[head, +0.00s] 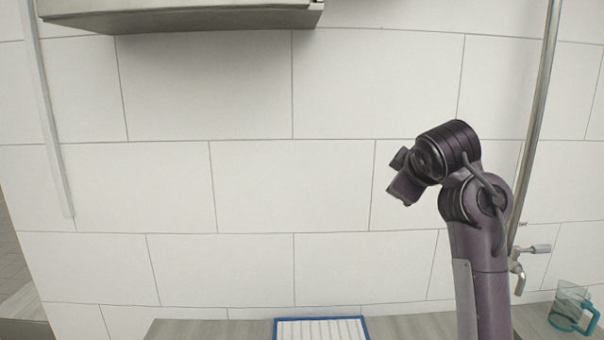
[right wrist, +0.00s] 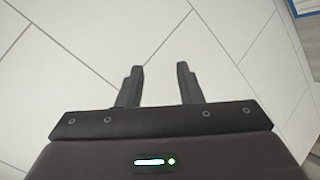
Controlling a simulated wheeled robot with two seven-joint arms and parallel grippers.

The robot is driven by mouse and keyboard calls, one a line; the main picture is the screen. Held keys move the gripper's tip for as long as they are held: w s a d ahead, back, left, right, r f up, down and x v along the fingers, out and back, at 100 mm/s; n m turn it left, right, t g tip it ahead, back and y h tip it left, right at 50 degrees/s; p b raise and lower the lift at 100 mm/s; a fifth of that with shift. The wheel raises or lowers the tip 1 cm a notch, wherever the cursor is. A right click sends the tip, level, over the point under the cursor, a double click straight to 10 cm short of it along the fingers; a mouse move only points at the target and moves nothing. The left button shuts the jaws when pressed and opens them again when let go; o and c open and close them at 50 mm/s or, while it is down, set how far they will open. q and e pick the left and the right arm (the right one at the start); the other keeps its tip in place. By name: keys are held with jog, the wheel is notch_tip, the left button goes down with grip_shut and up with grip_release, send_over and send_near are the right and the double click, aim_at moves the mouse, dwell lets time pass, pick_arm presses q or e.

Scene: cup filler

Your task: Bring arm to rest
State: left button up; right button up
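My right arm rises from the lower right in the head view, bent at the top. My right gripper (head: 398,178) points left in front of the tiled wall. In the right wrist view the right gripper (right wrist: 160,69) has its two fingers apart with nothing between them, only wall tiles behind. My left arm and gripper are not in view.
A teal-tinted clear cup with a handle (head: 568,307) stands on the counter (head: 420,325) at the lower right. A metal tap (head: 517,270) on a vertical pipe is left of it. A blue-rimmed white tray (head: 366,329) lies at bottom centre. A metal hood (head: 190,17) hangs at upper left.

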jog(key=s+f+m+g, duration=0.1)
jog(key=s+f, duration=0.3)
jog(key=f, duration=0.5)
jog(key=s+f+m+g, duration=0.1)
jog(key=s+f+m, duration=0.15)
jog(key=f, duration=0.65)
jog(key=s+f+g, duration=0.2)
jog(key=s+f, duration=0.2)
jog(key=f, duration=0.5)
jog(key=s+f+m+g, duration=0.2)
jog(key=s+f, duration=0.5)
jog(key=s, duration=0.6)
jog(key=s+f+m+g, duration=0.25)
jog(key=s+f, duration=0.55)
jog(key=s, duration=0.4)
notch_tip(320, 180, down, 30)
jog(key=s+b, duration=0.1)
jog(key=b, duration=0.2)
jog(key=s+d+f+g+b, duration=0.2)
jog(key=s+d+f+b, duration=0.1)
jog(key=s+f, duration=1.7)
notch_tip(320, 180, down, 4)
jog(key=shift+s+d+r, duration=0.1)
jog(key=shift+s+d, duration=0.1)
jog(key=shift+s, duration=0.15)
